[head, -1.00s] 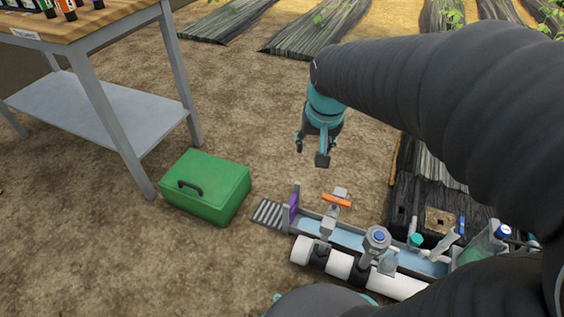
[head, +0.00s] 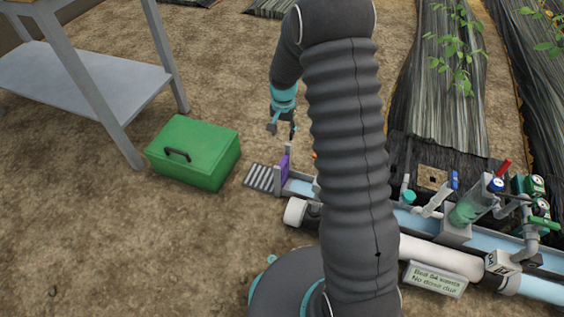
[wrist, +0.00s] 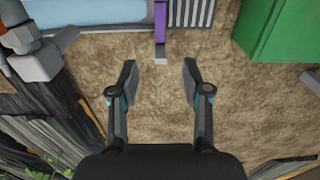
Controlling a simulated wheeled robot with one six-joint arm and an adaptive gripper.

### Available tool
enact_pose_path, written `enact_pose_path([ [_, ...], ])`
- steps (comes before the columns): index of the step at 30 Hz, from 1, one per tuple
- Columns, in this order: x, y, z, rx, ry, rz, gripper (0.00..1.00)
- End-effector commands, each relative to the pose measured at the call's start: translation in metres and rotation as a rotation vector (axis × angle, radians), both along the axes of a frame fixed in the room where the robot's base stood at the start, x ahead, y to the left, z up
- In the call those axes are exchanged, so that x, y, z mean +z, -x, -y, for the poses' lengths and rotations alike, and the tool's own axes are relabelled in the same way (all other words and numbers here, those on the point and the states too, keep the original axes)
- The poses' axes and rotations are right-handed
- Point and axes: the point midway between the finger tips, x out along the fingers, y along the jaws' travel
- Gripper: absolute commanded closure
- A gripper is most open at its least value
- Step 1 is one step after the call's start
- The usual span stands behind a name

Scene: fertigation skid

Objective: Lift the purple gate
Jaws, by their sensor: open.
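The purple gate (head: 285,167) stands upright in a grey frame at the left end of the water channel (head: 298,187), beside a slatted grate. In the wrist view the purple gate (wrist: 160,22) shows as a narrow strip at the top centre, beyond my fingertips. My gripper (head: 282,130) hangs above the ground near the gate, higher than it and apart from it. In the wrist view my gripper (wrist: 158,80) has its two fingers spread wide, with only bare soil between them. The gate's lower part is hidden in its frame.
A green toolbox (head: 195,152) sits left of the grate (head: 264,177). A grey-legged table (head: 85,80) stands at the upper left. White pipe, valves and a sign (head: 435,279) lie right of my arm, which hides part of the channel. Bare soil lies in front.

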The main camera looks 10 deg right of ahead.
Motion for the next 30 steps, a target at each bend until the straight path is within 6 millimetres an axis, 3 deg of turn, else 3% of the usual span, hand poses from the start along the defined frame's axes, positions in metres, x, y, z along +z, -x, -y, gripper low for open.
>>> enact_pose_path([
  [3,-0.023,-0.004,0.0,-0.02,0.0,-0.017,0.52],
  [14,-0.06,-0.005,0.0,-0.03,-0.001,-0.026,0.52],
  [30,-0.153,-0.006,0.001,-0.03,0.0,-0.025,0.52],
])
